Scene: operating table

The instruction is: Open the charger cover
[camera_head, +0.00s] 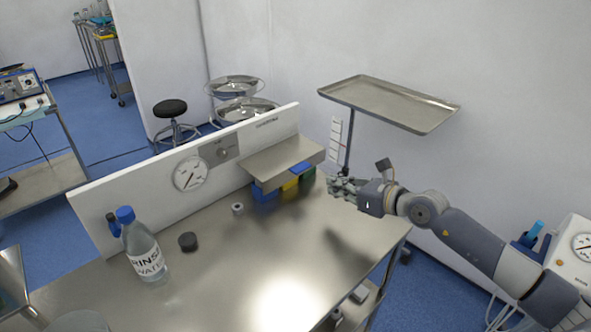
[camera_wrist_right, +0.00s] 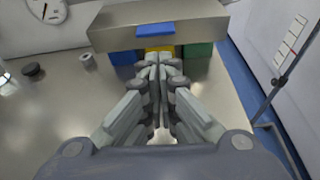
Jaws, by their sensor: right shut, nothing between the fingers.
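The charger cover (camera_head: 268,158) is a grey metal hood on the white back panel, with a blue tab (camera_head: 301,168) at its front edge. It also shows in the wrist view (camera_wrist_right: 200,27), where its blue tab (camera_wrist_right: 155,29) lies just beyond my fingers. Blue, yellow (camera_head: 290,185) and green (camera_head: 308,176) blocks show beneath the hood. My right gripper (camera_head: 331,187) is shut and empty, in front of the hood and to the right of it in the head view. In the wrist view its fingertips (camera_wrist_right: 157,62) overlap the yellow block; contact cannot be told. My left gripper is not in view.
The metal table (camera_head: 235,265) has clear room in front. A bottle labelled rinse water (camera_head: 142,245), a black cap (camera_head: 188,241) and a small grey roll (camera_head: 238,209) stand left. A tray on a pole (camera_head: 385,103) is behind my right arm.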

